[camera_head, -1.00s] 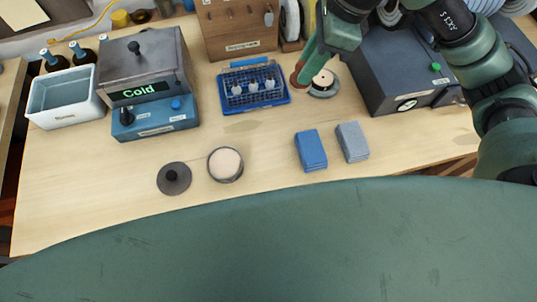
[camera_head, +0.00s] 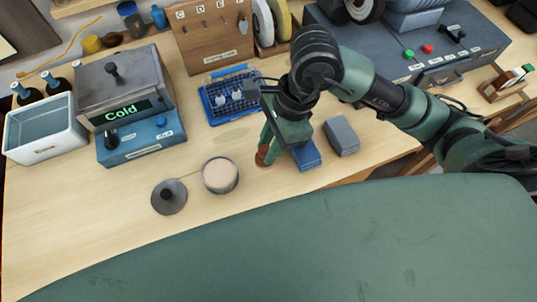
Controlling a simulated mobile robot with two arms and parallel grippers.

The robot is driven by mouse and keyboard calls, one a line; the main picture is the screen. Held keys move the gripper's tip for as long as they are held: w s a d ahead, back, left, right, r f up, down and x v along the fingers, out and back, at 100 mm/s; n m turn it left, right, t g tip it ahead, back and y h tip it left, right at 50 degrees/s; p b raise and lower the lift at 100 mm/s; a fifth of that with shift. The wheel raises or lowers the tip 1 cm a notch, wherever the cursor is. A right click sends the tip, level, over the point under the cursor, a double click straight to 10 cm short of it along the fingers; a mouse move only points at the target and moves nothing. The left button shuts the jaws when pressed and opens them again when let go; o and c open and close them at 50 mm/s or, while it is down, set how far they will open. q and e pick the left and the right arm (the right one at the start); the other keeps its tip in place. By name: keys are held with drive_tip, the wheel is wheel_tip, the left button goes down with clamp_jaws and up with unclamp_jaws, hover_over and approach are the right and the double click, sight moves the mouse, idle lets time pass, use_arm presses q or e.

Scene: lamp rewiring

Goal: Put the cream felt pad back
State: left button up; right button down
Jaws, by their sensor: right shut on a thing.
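A round dark-rimmed tin (camera_head: 220,175) stands open on the bench with a pale cream disc, looking like felt, inside it. Its grey lid (camera_head: 169,196) with a dark knob lies to the left. My right gripper (camera_head: 264,155) points down to the right of the tin, apart from it. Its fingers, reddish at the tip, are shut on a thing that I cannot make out. The spot where a round grey base with a cream top stood is behind my right arm. My left gripper is not in view.
A blue block (camera_head: 306,158), partly behind the gripper, and a grey block (camera_head: 342,136) lie to the right. Behind are a blue rack (camera_head: 211,113), the "Cold" box (camera_head: 122,85) and a white tub (camera_head: 40,130). The bench in front of the tin is clear.

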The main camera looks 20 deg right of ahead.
drive_tip(key=shift+f, duration=0.85)
wheel_tip(320, 180, down, 4)
drive_tip(key=shift+r+p, duration=0.1)
drive_tip(key=shift+p, duration=0.2)
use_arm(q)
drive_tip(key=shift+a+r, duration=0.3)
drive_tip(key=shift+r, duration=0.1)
use_arm(e)
drive_tip(key=shift+f+b, duration=0.3)
drive_tip(key=shift+b, duration=0.05)
drive_tip(key=c, duration=1.2)
unclamp_jaws()
drive_tip(key=shift+r, duration=0.1)
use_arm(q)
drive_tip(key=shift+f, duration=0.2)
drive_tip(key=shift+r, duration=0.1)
use_arm(e)
drive_tip(key=shift+r, duration=0.1)
